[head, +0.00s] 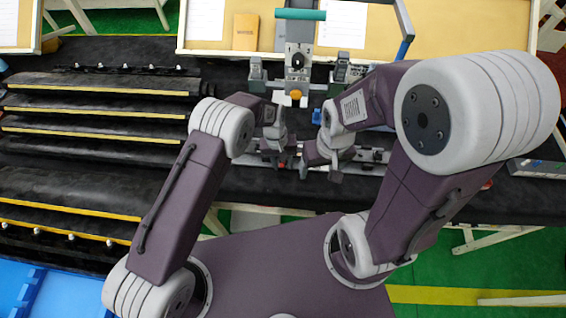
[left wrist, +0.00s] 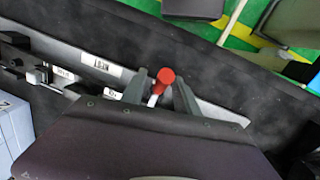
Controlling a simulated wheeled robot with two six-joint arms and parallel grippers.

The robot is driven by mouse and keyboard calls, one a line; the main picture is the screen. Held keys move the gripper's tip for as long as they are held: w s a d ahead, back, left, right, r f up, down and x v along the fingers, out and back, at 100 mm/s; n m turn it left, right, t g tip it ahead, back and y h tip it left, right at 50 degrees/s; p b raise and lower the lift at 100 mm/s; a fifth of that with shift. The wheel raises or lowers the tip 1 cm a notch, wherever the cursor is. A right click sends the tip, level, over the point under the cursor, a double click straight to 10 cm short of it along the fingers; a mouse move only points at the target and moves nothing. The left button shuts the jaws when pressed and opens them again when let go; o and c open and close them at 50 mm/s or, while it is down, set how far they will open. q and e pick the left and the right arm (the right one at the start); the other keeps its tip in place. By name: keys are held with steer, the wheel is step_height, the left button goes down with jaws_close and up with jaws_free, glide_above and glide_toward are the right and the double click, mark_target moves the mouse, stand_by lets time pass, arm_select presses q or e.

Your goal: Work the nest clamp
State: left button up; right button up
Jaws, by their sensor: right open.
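A red-tipped clamp handle (left wrist: 165,76) with a pale stem shows in the left wrist view. My left gripper (left wrist: 158,86) has its two grey fingers spread on either side of it. I cannot tell whether they touch it. A pale strip with a "NEST" label (left wrist: 104,66) runs behind the fingers.
A press-like station (head: 297,62) with a teal bar stands behind the grippers. Black racks with yellow edges (head: 90,110) fill the left. A tan board with papers (head: 247,33) is at the back. A grey-blue box (left wrist: 14,125) shows in the left wrist view.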

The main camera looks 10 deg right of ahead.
arm_select(q)
step_height(320, 180, up, 9)
steer(key=a+b, duration=0.1)
steer(key=b, duration=0.2)
steer(key=shift+w, duration=0.35)
